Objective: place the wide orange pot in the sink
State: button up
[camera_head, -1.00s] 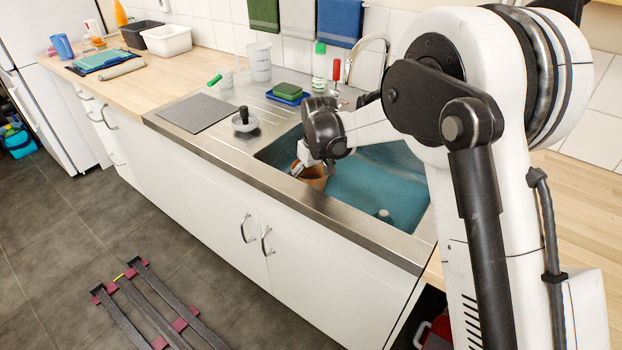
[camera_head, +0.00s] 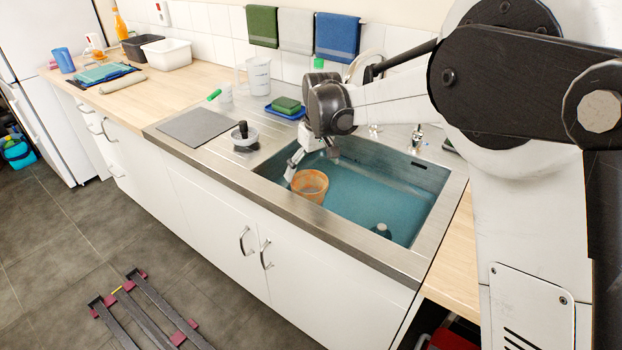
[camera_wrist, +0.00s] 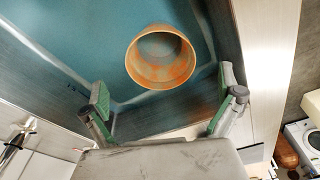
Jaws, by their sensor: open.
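The wide orange pot (camera_head: 310,185) stands upright in the sink (camera_head: 405,205), near its left end and front wall. In the wrist view the pot (camera_wrist: 161,80) shows its round rim and open mouth, with the blue sink floor (camera_wrist: 60,35) around it. My gripper (camera_head: 299,163) is above the left end of the sink, beside the pot and apart from it. In the wrist view its two green-padded fingers (camera_wrist: 162,100) are spread wide with nothing between them, and the pot lies beyond the fingertips.
A small dark object (camera_head: 381,230) lies in the sink near the front. A blue tray with a green sponge (camera_head: 287,105), a black-handled strainer (camera_head: 244,134) and a grey mat (camera_head: 195,126) sit on the left drainboard. The tap (camera_head: 417,138) is behind the sink.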

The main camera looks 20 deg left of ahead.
jog(key=shift+s+d+r, duration=0.1)
jog(key=shift+r, duration=0.9)
jog(key=shift+d, duration=0.1)
jog(key=s+d+r+m+t, duration=0.15)
jog(key=s+d+r, duration=0.25)
jog(key=d, duration=0.4)
jog(key=s+d+r+m, duration=0.2)
jog(key=s+d+r, duration=0.15)
jog(key=d, duration=0.45)
jog(key=s+d+r+m+t, duration=0.1)
jog(key=s+d+r, duration=0.2)
jog(key=d+r, duration=0.35)
jog(key=s+d+f+m+t, duration=0.1)
jog(key=s+d+f+m, duration=0.1)
jog(key=s+d, duration=0.7)
jog(key=s+d+f+m+t+h, duration=0.1)
jog(key=s+d+f+m+t, duration=0.1)
jog(key=s+d, duration=0.6)
jog(key=shift+s+d+f+m, duration=0.35)
jog(key=shift+s+f+m, duration=0.35)
jog(key=shift+s, duration=0.5)
jog(key=shift+t, duration=0.25)
